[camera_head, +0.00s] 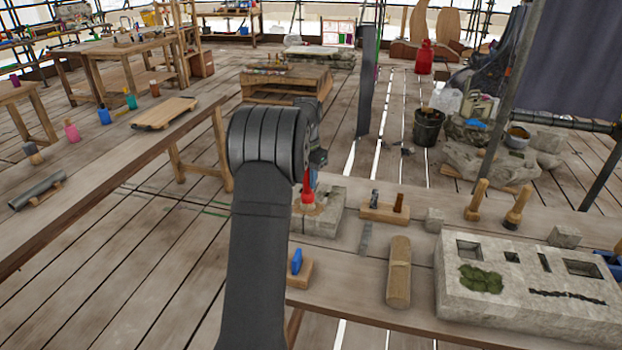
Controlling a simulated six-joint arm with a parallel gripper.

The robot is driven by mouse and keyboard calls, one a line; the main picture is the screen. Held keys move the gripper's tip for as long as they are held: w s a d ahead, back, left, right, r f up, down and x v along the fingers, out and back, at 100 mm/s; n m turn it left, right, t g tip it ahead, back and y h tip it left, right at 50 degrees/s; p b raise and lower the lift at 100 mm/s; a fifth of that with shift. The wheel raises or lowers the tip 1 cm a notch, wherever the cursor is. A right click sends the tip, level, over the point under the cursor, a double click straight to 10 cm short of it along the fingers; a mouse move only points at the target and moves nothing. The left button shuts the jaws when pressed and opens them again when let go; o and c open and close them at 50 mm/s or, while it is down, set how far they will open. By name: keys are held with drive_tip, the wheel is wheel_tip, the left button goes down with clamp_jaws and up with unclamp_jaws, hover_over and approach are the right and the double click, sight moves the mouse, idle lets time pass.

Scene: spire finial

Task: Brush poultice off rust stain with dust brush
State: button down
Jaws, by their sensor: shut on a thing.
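My gripper (314,174) is mostly hidden behind my own dark arm in the middle of the head view. It points down and is shut on a red-handled brush (307,192), which I take to be the dust brush. The brush is upright above a pale stone slab (328,228) on the bench. A brownish patch (313,210) lies on the slab's top at the brush's lower end. I cannot separate bristles, poultice and rust stain there, nor tell whether the brush touches. My arm hides the slab's left part.
A blue-topped piece (296,262) is in front. The left bench (120,185) has clear room.

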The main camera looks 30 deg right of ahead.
drive_tip(key=w+a, duration=0.4)
drive_tip(key=shift+f, duration=0.2)
idle(0.9)
drive_tip(key=s+d, duration=0.4)
drive_tip(key=d, duration=0.3)
drive_tip(key=shift+s+r, duration=0.15)
drive_tip(key=shift+s, duration=0.25)
idle(1.6)
drive_tip(key=shift+s+d, duration=1)
